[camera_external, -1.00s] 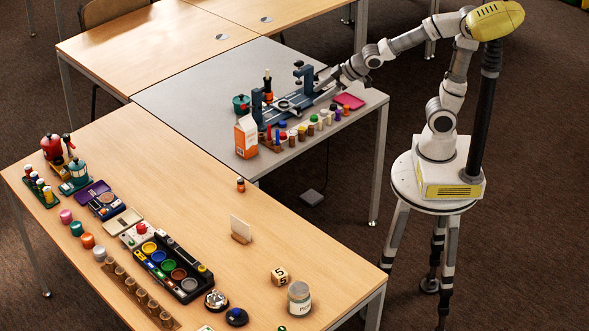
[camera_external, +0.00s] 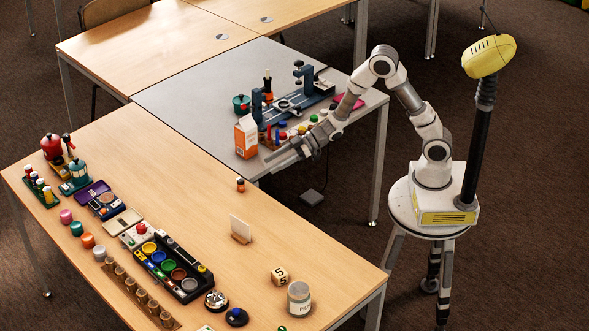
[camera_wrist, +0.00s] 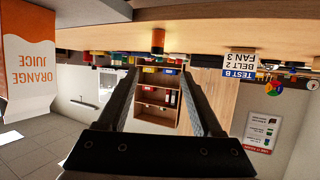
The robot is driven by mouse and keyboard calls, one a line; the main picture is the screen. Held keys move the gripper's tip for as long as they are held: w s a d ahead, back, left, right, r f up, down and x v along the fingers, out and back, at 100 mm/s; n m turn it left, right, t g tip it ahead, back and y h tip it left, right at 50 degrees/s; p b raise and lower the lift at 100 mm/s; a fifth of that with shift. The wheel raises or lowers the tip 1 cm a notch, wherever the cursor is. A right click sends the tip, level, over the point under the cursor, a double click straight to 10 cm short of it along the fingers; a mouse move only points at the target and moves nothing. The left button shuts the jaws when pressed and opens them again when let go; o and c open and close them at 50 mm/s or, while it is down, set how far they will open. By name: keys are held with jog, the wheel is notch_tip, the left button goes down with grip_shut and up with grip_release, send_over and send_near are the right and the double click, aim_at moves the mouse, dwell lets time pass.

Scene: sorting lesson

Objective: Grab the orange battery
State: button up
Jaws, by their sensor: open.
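A small cylinder with an orange band and dark parts, which looks like the orange battery (camera_external: 240,185), stands upright on the wooden table near its far right edge. It also shows in the upside-down wrist view (camera_wrist: 157,41), beyond the fingertips and roughly centred between them. My gripper (camera_external: 272,160) is low over the table gap, to the right of and beyond the battery, with its fingers pointing left. In the wrist view my gripper (camera_wrist: 160,75) has its two fingers apart with nothing between them.
An orange juice carton (camera_external: 246,138) stands on the grey table's near corner, close to my gripper; the wrist view shows it at the left (camera_wrist: 27,70). A small card on a stand (camera_external: 240,229) is nearer the camera. Paint pots and a black tray (camera_external: 190,292) fill the table's left side.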

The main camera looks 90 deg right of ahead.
jog(key=b, duration=0.3)
send_near(235, 192)
jog(key=w, duration=0.1)
jog(key=w+a, duration=0.1)
jog(key=w+r, duration=0.1)
jog(key=shift+w+a, duration=0.2)
jog(key=shift+a, duration=0.1)
jog(key=shift+d+b+x, duration=0.1)
jog(key=shift+b+x, duration=0.35)
jog(key=shift+x, duration=0.95)
jog(key=shift+d+b+x, duration=0.15)
jog(key=shift+b+x, duration=0.25)
jog(key=shift+x, duration=1)
jog(key=shift+w+r, duration=0.15)
grip_shut()
